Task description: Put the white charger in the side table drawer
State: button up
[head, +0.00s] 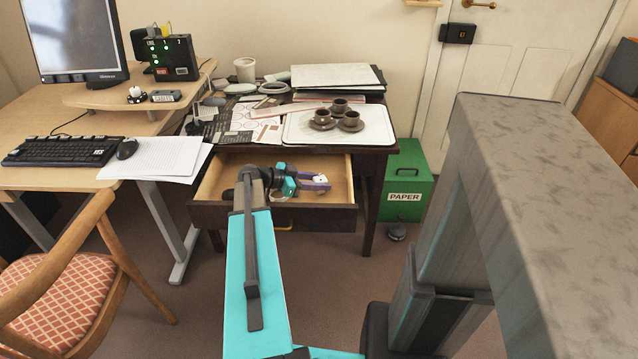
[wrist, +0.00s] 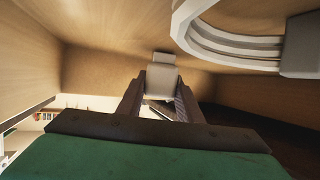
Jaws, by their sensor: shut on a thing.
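The side table drawer (head: 220,184) is pulled open under the dark side table (head: 386,143). My gripper (head: 320,182) is inside the open drawer, toward its right half. In the wrist view, my gripper (wrist: 161,88) is shut on the white charger (wrist: 162,80), a small pale block with a narrower end. The charger also shows as a small white patch (head: 322,178) at the fingertips in the head view. The drawer's wooden inside (wrist: 110,62) surrounds the fingers in the wrist view. I cannot tell whether the charger touches the drawer floor.
A white curved thing (wrist: 225,45) is close to the gripper in the wrist view. A tray (head: 375,128) with brown cups and papers cover the tabletop above. A green paper bin (head: 405,208) stands right of the table, a chair (head: 50,290) at left. The drawer's left part is free.

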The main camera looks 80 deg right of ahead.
jog(key=shift+f, duration=0.25)
jog(key=o, duration=1.1)
jog(key=shift+c, duration=0.2)
jog(key=shift+r, duration=0.15)
jog(key=shift+v, duration=3.75)
